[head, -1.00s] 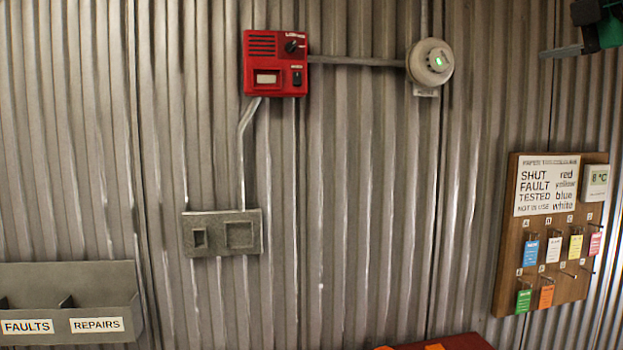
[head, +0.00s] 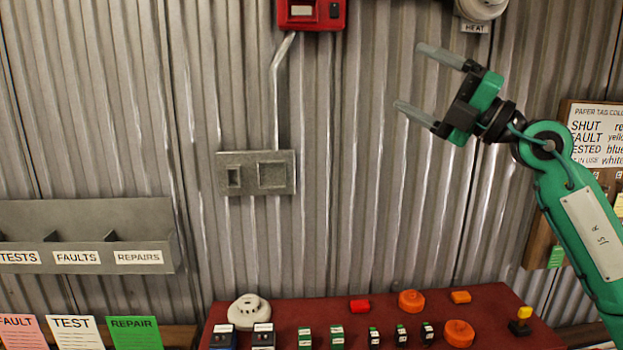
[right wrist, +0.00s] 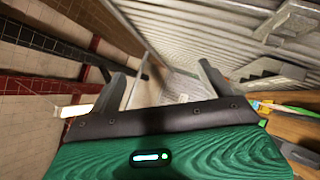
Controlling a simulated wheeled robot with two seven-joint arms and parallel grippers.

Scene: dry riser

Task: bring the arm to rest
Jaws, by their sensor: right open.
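My right gripper (head: 418,81) is open and empty in the head view, its two grey fingers pointing left in front of the corrugated wall. Its green arm reaches up from the lower right and hides part of the tag board (head: 590,122). In the right wrist view the open fingers (right wrist: 160,90) show wide apart with nothing between them. My left gripper is not in view.
A red-topped table (head: 300,333) holds a white detector (head: 249,311), orange discs (head: 459,333) and several small blocks. On the wall are a grey two-window plate (head: 257,172), a red call box (head: 311,14), a heat detector (head: 482,8) and a labelled grey rack (head: 85,235).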

